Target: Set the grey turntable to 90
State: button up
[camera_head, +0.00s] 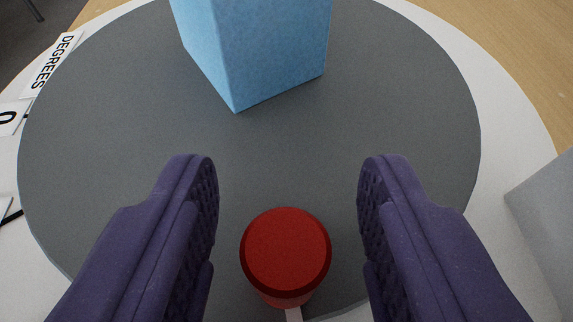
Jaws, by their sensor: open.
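The grey turntable (300,150) fills most of the view as a flat disc. A red round knob (285,250) stands near its front edge, and a short pale strip (293,314) shows just in front of the knob. A light blue block (258,50) stands on the disc at the back, its top cut off by the picture. My gripper (288,195) is open, with one purple finger on each side of the red knob and a visible gap to each. On the left, a label reads "DEGREES" (53,63) and another reads "0" (8,117).
A white round base (520,130) surrounds the disc. A light grey box-like thing (545,215) stands at the right edge. A wooden surface (520,40) shows at the upper right. Black marks lie on the white base at the left.

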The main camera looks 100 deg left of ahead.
grip_shut()
jog(key=shift+s+r+t+p, duration=0.15)
jog(key=shift+s+t+p, duration=0.15)
jog(key=shift+p, duration=0.3)
jog(key=shift+s+d+m+t+p, duration=0.15)
jog(key=shift+s+m+t+p, duration=0.15)
jog(key=shift+m, duration=0.2)
grip_release()
jog(key=shift+f, duration=0.2)
jog(key=p+v, duration=0.2)
jog(key=v, duration=0.6)
jog(key=shift+p, duration=0.3)
